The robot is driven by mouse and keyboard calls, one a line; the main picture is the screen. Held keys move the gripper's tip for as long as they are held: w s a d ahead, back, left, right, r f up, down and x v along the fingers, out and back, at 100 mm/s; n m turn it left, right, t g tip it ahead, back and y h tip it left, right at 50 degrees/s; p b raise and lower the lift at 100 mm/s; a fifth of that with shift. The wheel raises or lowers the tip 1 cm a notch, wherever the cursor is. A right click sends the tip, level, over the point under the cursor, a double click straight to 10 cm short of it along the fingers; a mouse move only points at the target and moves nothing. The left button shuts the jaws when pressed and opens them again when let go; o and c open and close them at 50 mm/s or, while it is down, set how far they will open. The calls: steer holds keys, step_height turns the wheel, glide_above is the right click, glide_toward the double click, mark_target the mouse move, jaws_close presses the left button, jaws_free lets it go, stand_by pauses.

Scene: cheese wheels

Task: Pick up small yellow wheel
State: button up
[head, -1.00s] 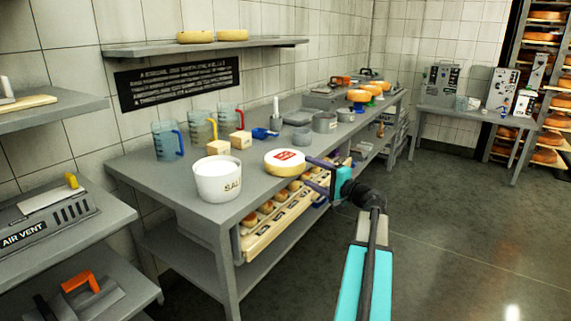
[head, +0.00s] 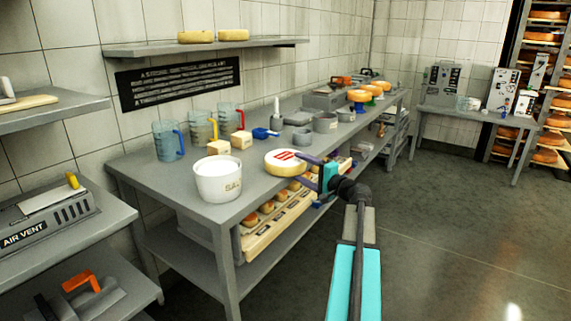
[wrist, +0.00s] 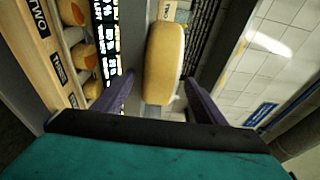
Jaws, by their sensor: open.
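The small yellow wheel (head: 283,168), pale yellow with a red and white label on top, lies flat at the front edge of the grey table (head: 255,193). My gripper (head: 304,169) is open at the right side of the wheel, its purple fingers pointing at it. In the wrist view the wheel (wrist: 164,62) shows edge-on, straight ahead between the two fingers of my gripper (wrist: 160,96). I cannot tell whether the fingers touch it.
A white salt tub (head: 218,181) stands left of the wheel. Small wooden cubes, measuring jugs (head: 201,128), a blue scoop (head: 262,133) and grey pots (head: 325,123) stand behind. A pale rack of small wheels (head: 285,215) sits below the tabletop.

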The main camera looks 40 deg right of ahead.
mark_target(302, 161)
stand_by(0.4)
jaws_close()
steer(key=shift+r, duration=0.15)
steer(key=shift+r, duration=0.1)
steer(key=shift+r, duration=1.35)
steer(key=s+r, duration=0.2)
steer(key=s, duration=1.4)
steer(key=shift+a, duration=0.1)
steer(key=shift+r+p, duration=0.2)
steer(key=shift+p, duration=0.1)
